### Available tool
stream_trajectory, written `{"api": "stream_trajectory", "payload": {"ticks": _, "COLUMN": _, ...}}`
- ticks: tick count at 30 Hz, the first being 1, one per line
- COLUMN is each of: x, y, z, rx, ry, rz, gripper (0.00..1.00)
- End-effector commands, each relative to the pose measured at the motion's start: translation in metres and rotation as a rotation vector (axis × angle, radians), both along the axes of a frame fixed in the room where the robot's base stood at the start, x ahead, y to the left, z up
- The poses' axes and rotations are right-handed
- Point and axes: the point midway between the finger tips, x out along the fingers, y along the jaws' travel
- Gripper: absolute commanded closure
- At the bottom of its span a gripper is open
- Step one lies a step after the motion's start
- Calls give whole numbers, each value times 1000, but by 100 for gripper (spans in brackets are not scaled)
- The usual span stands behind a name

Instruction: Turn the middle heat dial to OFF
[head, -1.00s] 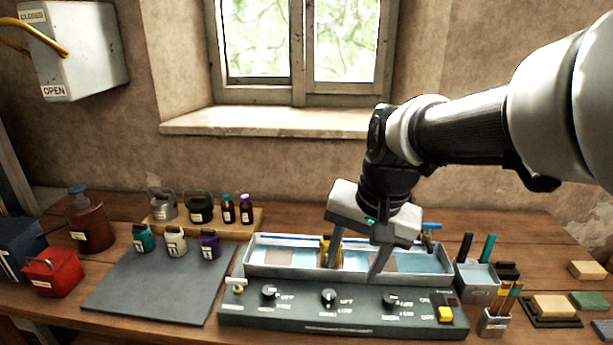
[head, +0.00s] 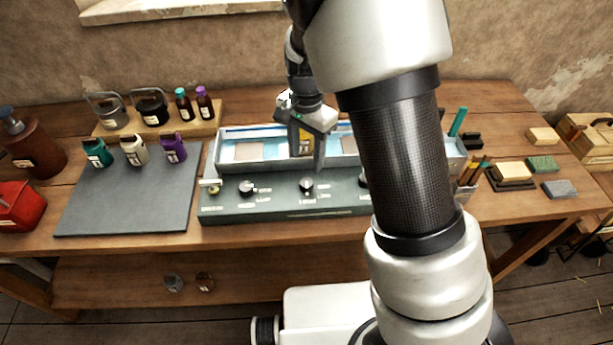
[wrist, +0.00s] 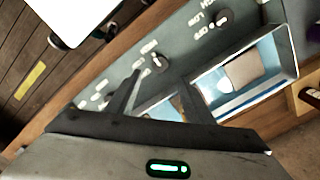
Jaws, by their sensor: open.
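The middle heat dial (head: 306,186) is a black knob on the front of the dark green control panel (head: 228,208). Its white mark is too small to read for certain. The dial also shows in the wrist view (wrist: 158,62), between the fingertips and the panel's front edge. My gripper (head: 306,158) is open and empty, above the panel and the tray behind it, just behind the middle dial. In the wrist view my gripper (wrist: 163,80) has its fingers apart, pointing at the panel. The left dial (head: 248,188) is clear of it. My arm hides most of the right dial.
A pale tray (head: 222,146) with blue strips stands behind the panel. A grey mat (head: 118,205) with small labelled jars lies left. Pens, erasers and blocks (head: 513,171) sit right. My arm covers the panel's right side.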

Motion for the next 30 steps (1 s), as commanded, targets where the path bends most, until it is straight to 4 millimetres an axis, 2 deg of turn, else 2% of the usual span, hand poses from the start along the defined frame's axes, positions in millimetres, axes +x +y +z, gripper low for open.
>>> {"api": "stream_trajectory", "payload": {"ticks": 1, "x": -2, "y": -1, "z": -13, "rx": -3, "ry": 6, "rz": -1, "gripper": 53}}
{"api": "stream_trajectory", "payload": {"ticks": 6, "x": -1, "y": -1, "z": -49, "rx": -2, "ry": 5, "rz": -2, "gripper": 53}}
{"api": "stream_trajectory", "payload": {"ticks": 13, "x": 0, "y": -1, "z": -85, "rx": -1, "ry": 1, "rz": 0, "gripper": 53}}
{"api": "stream_trajectory", "payload": {"ticks": 18, "x": 0, "y": 0, "z": -95, "rx": 0, "ry": 0, "rz": 0, "gripper": 53}}
{"api": "stream_trajectory", "payload": {"ticks": 26, "x": 0, "y": 0, "z": -97, "rx": 0, "ry": 0, "rz": 0, "gripper": 53}}
{"api": "stream_trajectory", "payload": {"ticks": 27, "x": 0, "y": 0, "z": -97, "rx": 0, "ry": 0, "rz": 0, "gripper": 54}}
{"api": "stream_trajectory", "payload": {"ticks": 30, "x": 0, "y": 0, "z": -97, "rx": 0, "ry": 0, "rz": 0, "gripper": 71}}
